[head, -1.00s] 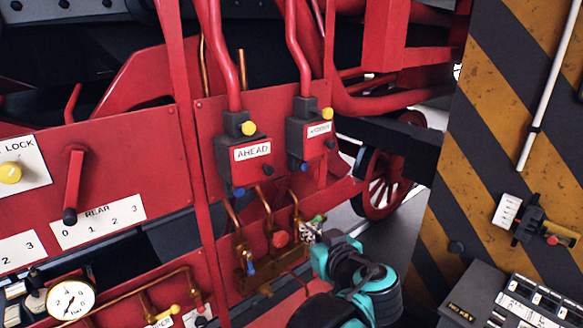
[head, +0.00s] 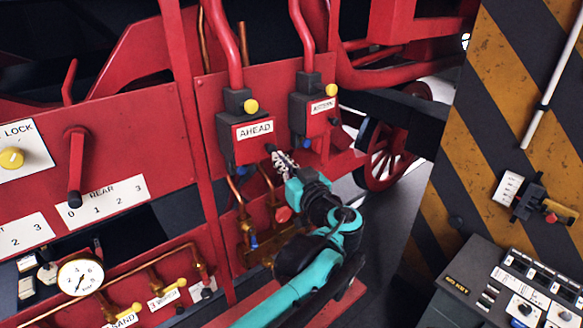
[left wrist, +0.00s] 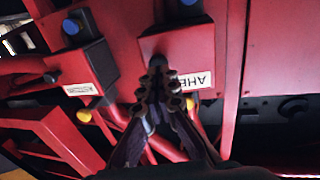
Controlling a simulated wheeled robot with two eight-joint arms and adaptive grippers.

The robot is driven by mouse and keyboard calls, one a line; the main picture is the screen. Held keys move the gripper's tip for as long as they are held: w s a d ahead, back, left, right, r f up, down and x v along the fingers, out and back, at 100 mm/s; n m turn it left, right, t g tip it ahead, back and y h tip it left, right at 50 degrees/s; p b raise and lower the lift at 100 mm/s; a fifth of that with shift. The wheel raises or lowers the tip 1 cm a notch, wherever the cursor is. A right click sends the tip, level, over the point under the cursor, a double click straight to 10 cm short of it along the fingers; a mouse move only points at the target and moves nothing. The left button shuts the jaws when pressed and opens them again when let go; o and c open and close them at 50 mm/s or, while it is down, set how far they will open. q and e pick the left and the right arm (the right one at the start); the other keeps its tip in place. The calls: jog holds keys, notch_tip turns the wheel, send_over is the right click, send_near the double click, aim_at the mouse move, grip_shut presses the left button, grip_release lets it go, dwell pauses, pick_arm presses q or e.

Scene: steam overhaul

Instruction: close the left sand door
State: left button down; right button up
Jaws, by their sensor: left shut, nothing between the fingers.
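Two dark grey boxes with red fronts hang on the red frame. The left box's red front (head: 248,132) is labelled AHEAD. I cannot tell which part is the left sand door, or how far any front stands open. The right box's red front (head: 322,115) has a smaller label. My left gripper (head: 273,150) is shut and empty, its tips at the lower right corner of the AHEAD front. My right gripper is not in view.
Copper pipes and valves (head: 248,235) sit below the boxes. A red spoked wheel (head: 387,155) stands behind to the right. A striped yellow and black wall (head: 500,75) and a grey control panel (head: 470,262) are on the right. A red lever (head: 76,160) is at the left.

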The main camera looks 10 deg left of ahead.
aim_at(276, 150)
pick_arm(q)
jog(key=shift+x, duration=1.05)
jog(key=shift+w+a+b, duration=0.15)
jog(key=shift+w+b, duration=0.35)
jog(key=shift+w, duration=0.45)
jog(key=shift+s, duration=0.15)
